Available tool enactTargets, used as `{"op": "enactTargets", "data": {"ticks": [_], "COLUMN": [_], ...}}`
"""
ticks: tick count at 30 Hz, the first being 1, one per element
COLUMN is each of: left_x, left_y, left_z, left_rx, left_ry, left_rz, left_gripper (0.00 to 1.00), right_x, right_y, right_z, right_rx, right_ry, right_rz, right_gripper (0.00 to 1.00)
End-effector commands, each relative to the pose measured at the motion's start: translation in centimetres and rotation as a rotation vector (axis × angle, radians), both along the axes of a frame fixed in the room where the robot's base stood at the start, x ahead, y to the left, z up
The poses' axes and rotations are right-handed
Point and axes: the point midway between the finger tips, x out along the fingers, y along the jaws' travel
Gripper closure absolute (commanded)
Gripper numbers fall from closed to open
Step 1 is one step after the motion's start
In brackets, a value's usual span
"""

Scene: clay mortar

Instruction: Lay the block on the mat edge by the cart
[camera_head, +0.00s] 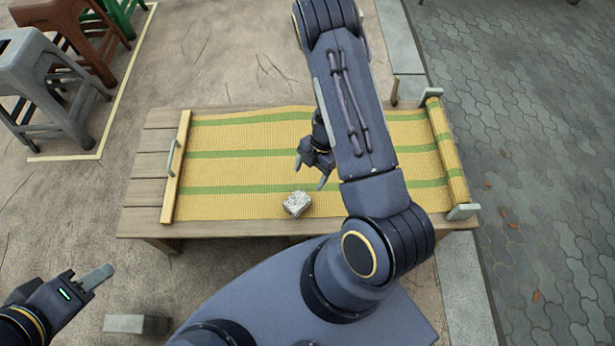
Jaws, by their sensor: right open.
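A small speckled grey-white block (297,204) lies on the near edge of the yellow mat with green stripes (250,168). My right gripper (310,178) is open and empty above the mat, just beyond the block, with its fingers pointing toward the near side. It appears apart from the block. My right arm hides part of the mat's right half. My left gripper (97,277) is at the lower left, off the table; only one finger shows clearly. I cannot make out a cart in this view.
The mat lies on a low wooden table (147,195), with a wooden bar (176,165) along its left edge and a rolled right edge (446,150). Grey (50,85) and brown (85,35) stools stand at the upper left. A grey block-like piece (137,324) is at the lower left.

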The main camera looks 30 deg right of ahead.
Motion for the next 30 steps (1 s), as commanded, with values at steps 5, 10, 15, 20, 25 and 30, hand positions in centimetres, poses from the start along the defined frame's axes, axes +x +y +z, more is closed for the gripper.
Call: {"op": "enactTargets", "data": {"ticks": [5, 10, 15, 20, 25, 30], "left_x": [0.0, 0.0, 0.0, 0.0, 0.0, 0.0], "left_y": [0.0, 0.0, 0.0, 0.0, 0.0, 0.0], "left_z": [0.1, 0.1, 0.1, 0.1, 0.1, 0.1], "left_rx": [0.000, 0.000, 0.000, 0.000, 0.000, 0.000], "left_ry": [0.000, 0.000, 0.000, 0.000, 0.000, 0.000], "left_rz": [0.000, 0.000, 0.000, 0.000, 0.000, 0.000], "left_gripper": [0.64, 0.64, 0.64, 0.64, 0.64, 0.64], "right_x": [4.5, 10.4, 9.1, 3.0, -4.9, -10.6], "right_y": [-0.9, -4.2, -7.3, -6.7, -1.9, 3.5], "right_z": [4.1, 14.2, 24.1, 30.1, 33.2, 34.5], "right_rx": [-0.037, -0.099, -0.089, 0.006, 0.168, 0.300], "right_ry": [-0.155, -0.408, -0.481, -0.361, -0.088, 0.162], "right_rz": [-0.186, -0.656, -1.164, -1.555, -1.801, -1.854], "right_gripper": [0.27, 0.27, 0.27, 0.27, 0.27, 0.27]}}
